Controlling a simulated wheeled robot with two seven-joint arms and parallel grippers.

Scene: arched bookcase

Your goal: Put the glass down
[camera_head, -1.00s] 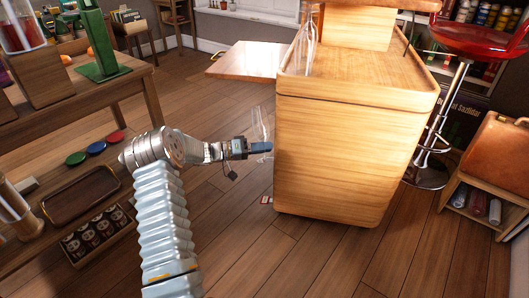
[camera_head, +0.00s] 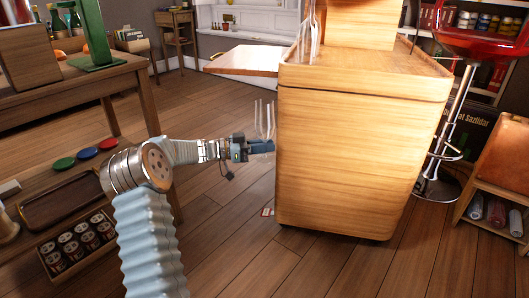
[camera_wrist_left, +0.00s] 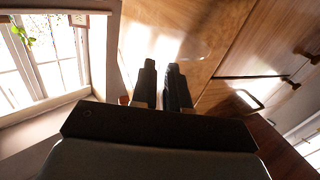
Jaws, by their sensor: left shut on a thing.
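My left gripper (camera_head: 262,147) is shut on a clear glass (camera_head: 264,115). The glass stands up above the fingers, roughly upright, in the air just left of the wooden cabinet (camera_head: 350,160). Its see-through walls make its exact outline hard to tell. The gripper is below the level of the cabinet top. In the left wrist view the two dark fingers (camera_wrist_left: 163,88) show close together, but I cannot make out the glass there. My right gripper is not in view.
Tall clear glassware (camera_head: 309,42) stands at the cabinet top's left edge. A wooden leaf (camera_head: 245,61) sticks out left of the cabinet. A wooden table (camera_head: 95,82) is at left, a red stool (camera_head: 470,42) at right. Open floor lies between table and cabinet.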

